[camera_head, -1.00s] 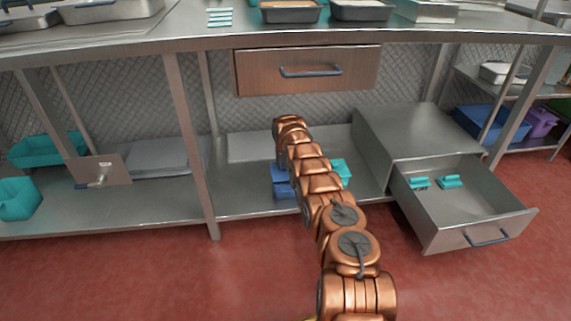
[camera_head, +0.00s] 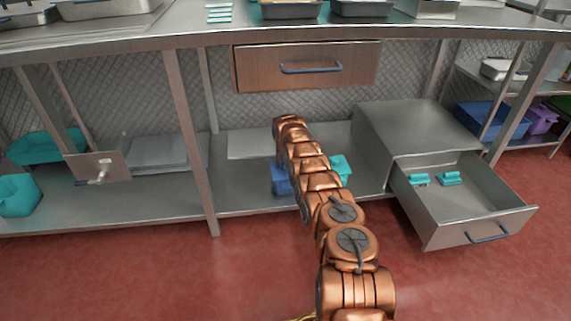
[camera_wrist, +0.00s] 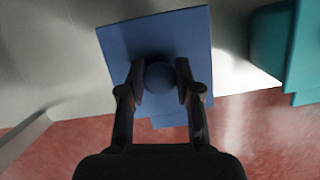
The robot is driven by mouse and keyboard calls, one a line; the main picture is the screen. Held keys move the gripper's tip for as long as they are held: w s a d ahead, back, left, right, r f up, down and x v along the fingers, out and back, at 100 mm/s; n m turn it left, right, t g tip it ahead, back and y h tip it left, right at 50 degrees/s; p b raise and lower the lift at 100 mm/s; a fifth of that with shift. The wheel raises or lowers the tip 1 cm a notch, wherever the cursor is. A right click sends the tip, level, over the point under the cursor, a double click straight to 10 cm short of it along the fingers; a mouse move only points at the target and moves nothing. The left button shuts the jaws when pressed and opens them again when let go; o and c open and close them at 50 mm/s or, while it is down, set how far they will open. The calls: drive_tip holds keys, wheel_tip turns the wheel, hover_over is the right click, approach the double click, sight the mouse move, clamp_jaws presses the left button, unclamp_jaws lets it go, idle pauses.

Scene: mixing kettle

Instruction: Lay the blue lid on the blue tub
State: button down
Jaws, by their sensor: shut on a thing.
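The blue lid (camera_wrist: 185,35) is a flat square plate with a round knob, seen from above in the wrist view. My gripper (camera_wrist: 159,80) is shut on that knob, one finger on each side. A strip of the blue tub (camera_wrist: 170,121) shows below the lid's near edge; the lid hides the rest. In the head view the blue tub (camera_head: 282,184) shows on the low shelf, left of my arm, which hides my gripper and much of the blue shape. I cannot tell whether the lid touches the tub's rim or is level on it.
A teal container (camera_wrist: 275,45) stands close on the right in the wrist view; it also shows behind my arm (camera_head: 342,168). An open metal drawer (camera_head: 465,205) with teal items juts out at the right. A wooden drawer (camera_head: 308,68) hangs above.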

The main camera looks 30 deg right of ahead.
sight(286, 173)
drive_tip(key=shift+f, duration=0.1)
drive_tip(key=c, duration=0.7)
unclamp_jaws()
drive_tip(key=o, duration=0.5)
drive_tip(key=shift+c, duration=0.2)
drive_tip(key=shift+p+v, duration=0.95)
drive_tip(key=shift+v, duration=0.15)
drive_tip(key=shift+p+v, duration=1.9)
drive_tip(key=shift+v, duration=0.5)
drive_tip(key=shift+s+d, duration=0.1)
